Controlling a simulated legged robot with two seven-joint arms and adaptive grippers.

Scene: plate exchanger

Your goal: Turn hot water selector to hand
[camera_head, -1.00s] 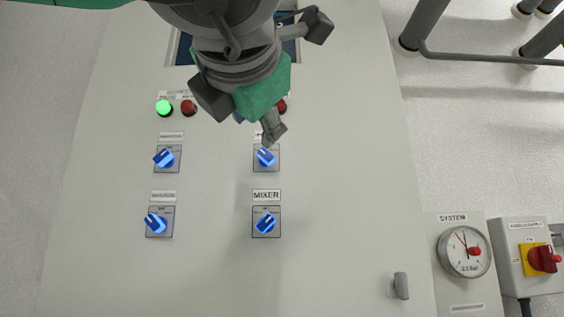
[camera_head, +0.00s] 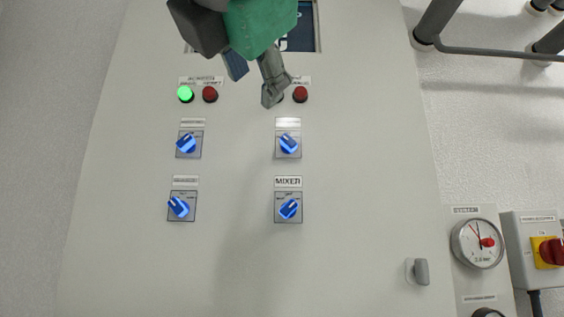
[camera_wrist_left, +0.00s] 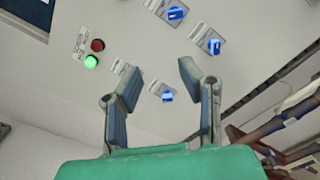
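A grey panel carries several blue selector knobs: upper left (camera_head: 186,144), lower left (camera_head: 179,207), upper right (camera_head: 288,144) and lower right (camera_head: 289,209). The lower right label reads MIXER; the others are too blurred to read, so I cannot tell which is hot water. My left gripper (camera_head: 255,82) is open and empty, in front of the panel above and between the upper knobs. In the left wrist view its fingers (camera_wrist_left: 147,83) are spread, with the lower left knob (camera_wrist_left: 167,97) seen between them, apart from them. One finger hides the upper left knob there. My right gripper is not in view.
A lit green lamp (camera_head: 186,94) and red lamps (camera_head: 301,94) sit above the knobs. A dark display (camera_head: 300,30) is partly hidden by my gripper. A grey handle (camera_head: 421,271), a gauge (camera_head: 478,244) and a red-yellow switch (camera_head: 549,252) lie at right.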

